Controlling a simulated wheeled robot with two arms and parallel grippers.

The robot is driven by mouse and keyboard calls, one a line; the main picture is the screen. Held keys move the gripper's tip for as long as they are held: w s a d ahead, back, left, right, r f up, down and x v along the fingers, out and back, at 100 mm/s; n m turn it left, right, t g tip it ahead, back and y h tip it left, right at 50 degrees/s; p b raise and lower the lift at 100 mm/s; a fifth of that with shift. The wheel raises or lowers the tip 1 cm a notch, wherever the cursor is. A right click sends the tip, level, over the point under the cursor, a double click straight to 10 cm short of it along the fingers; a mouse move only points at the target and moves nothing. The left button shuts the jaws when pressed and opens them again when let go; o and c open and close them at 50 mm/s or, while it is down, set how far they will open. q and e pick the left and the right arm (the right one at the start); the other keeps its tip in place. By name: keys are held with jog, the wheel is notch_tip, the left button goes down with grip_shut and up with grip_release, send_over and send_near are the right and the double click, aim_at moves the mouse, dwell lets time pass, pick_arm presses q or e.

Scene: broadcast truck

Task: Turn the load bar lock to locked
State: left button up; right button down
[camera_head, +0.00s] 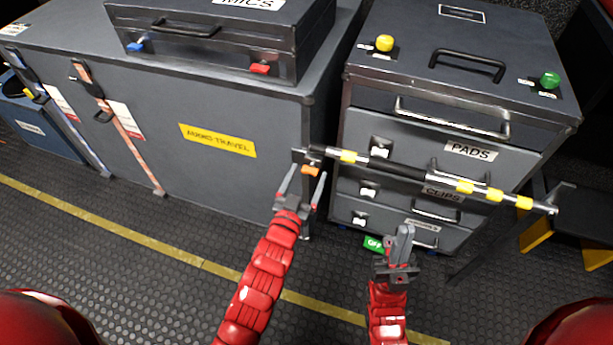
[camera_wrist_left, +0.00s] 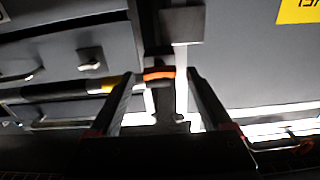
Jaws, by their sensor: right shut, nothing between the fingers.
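The load bar (camera_head: 400,169), black and silver with yellow bands, stretches across the front of the drawer cabinet. Its orange lock lever (camera_head: 311,170) is at the bar's left end, beside the case corner. It also shows in the left wrist view (camera_wrist_left: 158,74). My left gripper (camera_head: 304,181) is open, just below the lever. In the left wrist view its fingers (camera_wrist_left: 160,84) stand on either side of the orange lever, with no clear contact. My right gripper (camera_head: 405,232) is shut and empty, below the bar in front of the lower drawers. I cannot read the lock's state.
The drawer cabinet (camera_head: 465,92) has a yellow knob (camera_head: 384,43) and a green knob (camera_head: 549,80) on top. The large grey case (camera_head: 220,110) is at left, with a MICS case (camera_head: 225,35) on it. A green tag (camera_head: 374,243) is low by the cabinet. The floor in front is clear.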

pick_arm(q)
jog(key=p+v, duration=0.2)
jog(key=v, duration=1.5)
jog(key=shift+s, duration=0.2)
jog(key=shift+w+r, duration=0.1)
